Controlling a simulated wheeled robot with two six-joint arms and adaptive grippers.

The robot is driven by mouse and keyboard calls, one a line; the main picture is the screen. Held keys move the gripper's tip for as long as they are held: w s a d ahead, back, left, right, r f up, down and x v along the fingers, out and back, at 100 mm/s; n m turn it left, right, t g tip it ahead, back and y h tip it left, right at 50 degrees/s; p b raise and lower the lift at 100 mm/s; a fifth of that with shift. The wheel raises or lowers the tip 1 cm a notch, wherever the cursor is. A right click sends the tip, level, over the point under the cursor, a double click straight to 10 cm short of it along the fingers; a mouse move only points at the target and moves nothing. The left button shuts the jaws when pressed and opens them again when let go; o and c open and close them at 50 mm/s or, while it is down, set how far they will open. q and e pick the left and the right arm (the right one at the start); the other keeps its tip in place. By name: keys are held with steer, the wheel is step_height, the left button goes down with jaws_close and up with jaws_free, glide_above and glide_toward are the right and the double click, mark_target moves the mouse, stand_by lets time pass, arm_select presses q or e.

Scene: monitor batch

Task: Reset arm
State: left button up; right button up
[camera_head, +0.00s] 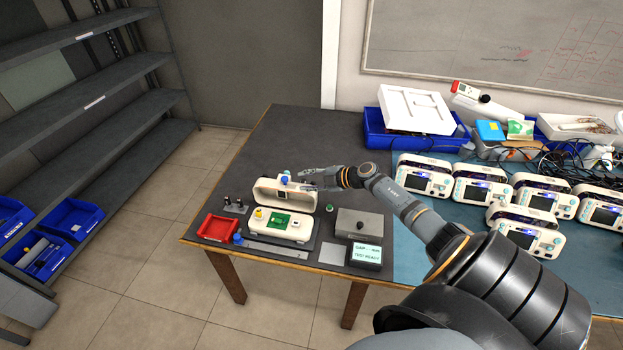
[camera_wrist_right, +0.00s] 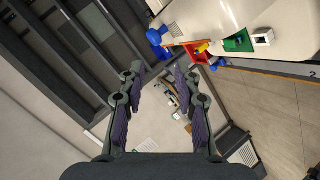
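My right gripper (camera_head: 304,180) reaches in from the right over the table (camera_head: 262,143), beside the raised lid of an open cream device case (camera_head: 302,232). In the right wrist view the gripper (camera_wrist_right: 161,76) has its two fingers apart with nothing held between them. The case holds a green board (camera_head: 279,220) and a small yellow part (camera_head: 259,215). A blue-topped part (camera_head: 285,177) shows at the lid's top edge, close to the fingers; I cannot tell whether they touch. My left gripper is not in view.
A red tray (camera_head: 217,229), a grey block (camera_head: 359,224) and a small display (camera_head: 366,256) stand around the case. Several cream monitors (camera_head: 424,179) fill the right side, with a blue bin (camera_head: 384,137) behind. The table's back left is clear. Shelves (camera_head: 95,104) stand left.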

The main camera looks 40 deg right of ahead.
steer(key=shift+v, duration=0.85)
steer(key=shift+r, duration=0.1)
steer(key=shift+a, duration=0.1)
